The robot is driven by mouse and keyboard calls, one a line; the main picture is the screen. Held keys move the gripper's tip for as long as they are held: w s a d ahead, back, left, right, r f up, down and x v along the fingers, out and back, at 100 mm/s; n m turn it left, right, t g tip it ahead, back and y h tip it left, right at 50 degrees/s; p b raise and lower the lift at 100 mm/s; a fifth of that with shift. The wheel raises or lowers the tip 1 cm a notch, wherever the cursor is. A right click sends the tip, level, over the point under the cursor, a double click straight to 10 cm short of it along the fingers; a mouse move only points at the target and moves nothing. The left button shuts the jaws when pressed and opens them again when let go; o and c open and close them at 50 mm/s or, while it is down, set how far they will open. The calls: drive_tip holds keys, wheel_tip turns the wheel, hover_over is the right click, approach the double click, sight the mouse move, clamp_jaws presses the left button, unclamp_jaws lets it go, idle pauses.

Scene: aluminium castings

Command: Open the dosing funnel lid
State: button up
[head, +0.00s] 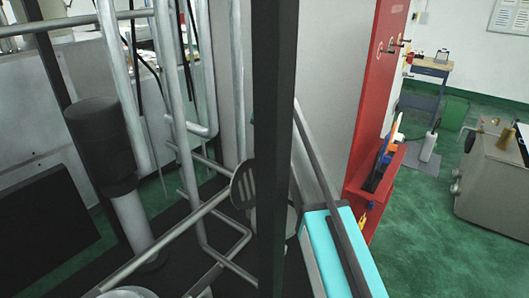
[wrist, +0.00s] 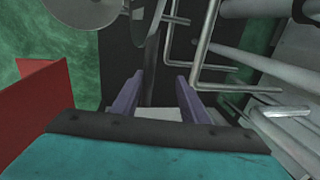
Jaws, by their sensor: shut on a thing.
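My gripper (wrist: 159,74) shows in the wrist view as two purple fingers with a gap between them. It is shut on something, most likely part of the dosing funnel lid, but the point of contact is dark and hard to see. A tilted grey disc (wrist: 149,18), which looks like the lid, is just beyond the fingertips. Another round grey disc (wrist: 82,8) lies to its left at the top edge. In the head view, a slotted grey disc (head: 243,184) stands tilted, partly hidden by a dark post. My fingertips cannot be made out there.
Bent metal pipes (wrist: 215,68) run close on the right of my fingers. In the head view a dark post (head: 274,120) stands in front, with metal tubes (head: 172,90) left of it. A red panel (head: 376,100) stands to the right. Green floor (head: 425,215) is open beyond it.

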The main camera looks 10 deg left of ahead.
wheel_tip(320, 180, up, 13)
drive_tip(key=s+d+b, duration=0.1)
drive_tip(key=d+b, duration=0.1)
drive_tip(key=b, duration=0.1)
drive_tip(key=shift+s+d, duration=0.15)
idle(0.3)
drive_tip(key=d+f, duration=0.6)
drive_tip(key=f, duration=0.6)
drive_tip(key=s+d+f+n+g, duration=0.1)
drive_tip(key=s+d+f, duration=0.3)
drive_tip(key=f, duration=0.7)
drive_tip(key=s+d+f+g+h, duration=0.15)
drive_tip(key=s+f, duration=0.35)
drive_tip(key=f, duration=0.7)
drive_tip(key=s+d+f+n+g, duration=0.1)
drive_tip(key=s+d+f, duration=0.35)
drive_tip(key=f, duration=0.65)
drive_tip(key=s+d+f+n+g, duration=0.1)
drive_tip(key=s+d+f, duration=0.2)
drive_tip(key=s+f, duration=0.65)
drive_tip(key=s+d+f+n+g, duration=0.1)
drive_tip(key=s+d+f, duration=0.1)
drive_tip(key=s+f, duration=0.75)
drive_tip(key=s+d+f+n, duration=0.1)
drive_tip(key=s+f, duration=0.2)
drive_tip(key=s, duration=0.9)
drive_tip(key=s+d+f+n+g, duration=0.1)
drive_tip(key=s+d+f, duration=0.1)
drive_tip(key=s, duration=1)
drive_tip(key=shift+f, duration=0.65)
